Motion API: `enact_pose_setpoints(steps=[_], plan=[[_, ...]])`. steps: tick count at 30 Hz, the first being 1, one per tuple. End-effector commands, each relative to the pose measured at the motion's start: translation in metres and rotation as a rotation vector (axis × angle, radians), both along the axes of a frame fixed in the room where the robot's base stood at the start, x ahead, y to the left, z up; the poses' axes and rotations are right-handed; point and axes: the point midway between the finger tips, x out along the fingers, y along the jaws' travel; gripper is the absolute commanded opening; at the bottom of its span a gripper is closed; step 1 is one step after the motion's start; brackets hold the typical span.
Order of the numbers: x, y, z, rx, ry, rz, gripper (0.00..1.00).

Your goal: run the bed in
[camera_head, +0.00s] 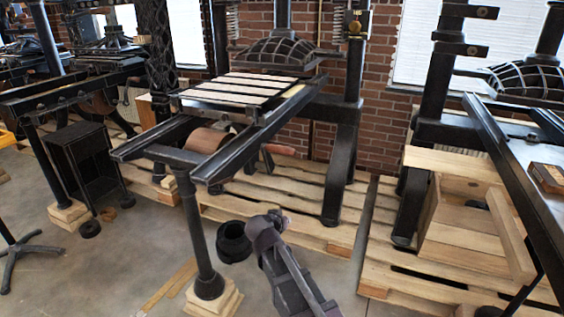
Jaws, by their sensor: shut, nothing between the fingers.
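The middle hand press has a bed (240,92) with pale slats on top, resting on two dark rails (250,140). The bed sits toward the back of the rails, in front of and partly below the dark ribbed platen (285,50). Under the rails are a brown wooden drum (206,140) and a crank with a reddish-brown handle (280,149). My gripper (276,218) is low in front of the press, below the handle and apart from it. It looks shut and empty. My arm comes in from the bottom edge.
The press's front leg (205,240) stands on wooden blocks left of my gripper. A black round object (233,241) is on the floor close by. Wooden pallets (300,195) lie under the presses. Another press and a wooden box (455,215) stand at right.

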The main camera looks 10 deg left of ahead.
Motion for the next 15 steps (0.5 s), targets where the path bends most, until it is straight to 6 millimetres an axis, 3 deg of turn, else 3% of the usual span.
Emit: enact_pose_setpoints(steps=[15], plan=[[-0.012, 0.028, 0.077, -0.862, -0.289, 0.196, 0.00]])
